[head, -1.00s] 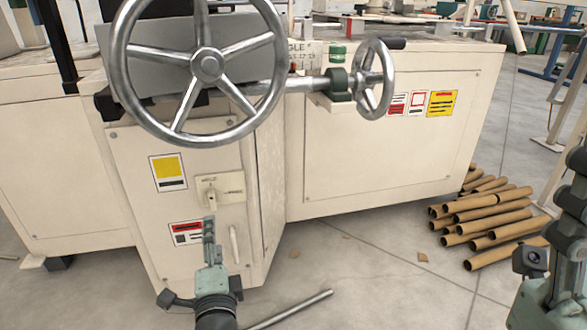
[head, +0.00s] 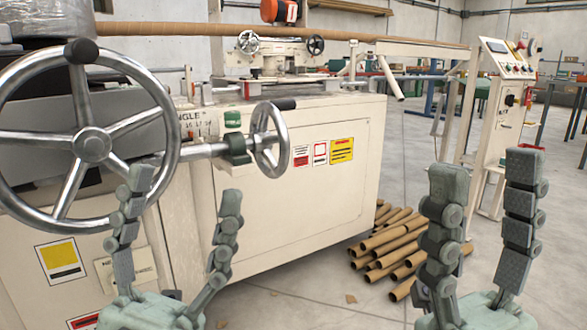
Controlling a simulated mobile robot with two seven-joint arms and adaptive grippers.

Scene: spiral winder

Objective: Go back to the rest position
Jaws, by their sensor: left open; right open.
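My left gripper (head: 181,210) is at the lower left, fingers pointing up and spread wide, with nothing between them. It shows in front of the cream winder cabinet (head: 290,215) and the large spoked handwheel (head: 93,145); one finger overlaps the wheel's lower right rim in the picture. My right gripper (head: 482,195) is at the lower right, fingers up, apart and empty. It shows in front of the floor and part of the cardboard tube pile. I cannot tell any contact between either gripper and the machine. The lower palms are cut off by the bottom edge.
A small handwheel (head: 270,139) sticks out on a shaft from the cabinet. Cardboard tubes (head: 390,245) lie piled on the floor at the cabinet's right end. A control pedestal (head: 503,130) stands at the right rear. The grey floor (head: 310,295) between my grippers is mostly clear.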

